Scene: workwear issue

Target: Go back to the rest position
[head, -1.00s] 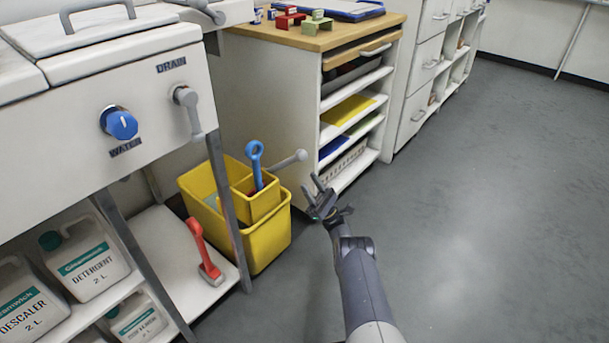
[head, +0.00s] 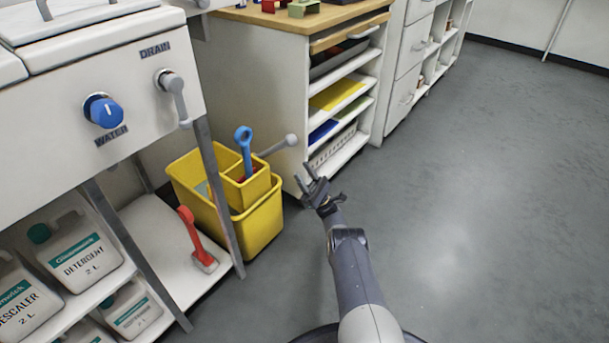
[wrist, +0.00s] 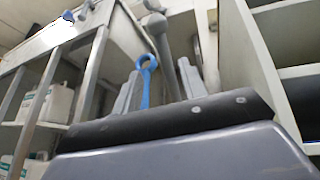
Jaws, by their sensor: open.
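My gripper (head: 306,178) is open and empty in the head view. It is held out over the floor, to the right of the yellow bucket (head: 258,228) and in front of the white shelf unit (head: 258,110). In the wrist view its two fingers (wrist: 158,88) stand apart. A blue-handled tool (wrist: 148,66) and a grey handle (wrist: 160,40) show behind the gap between them. I cannot see anything touching the fingers.
A machine with a blue water knob (head: 104,111) and a drain lever (head: 173,94) stands at left. A red-handled brush (head: 196,238) and a detergent jug (head: 80,252) sit on its lower shelves. The grey floor (head: 470,200) is clear at right.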

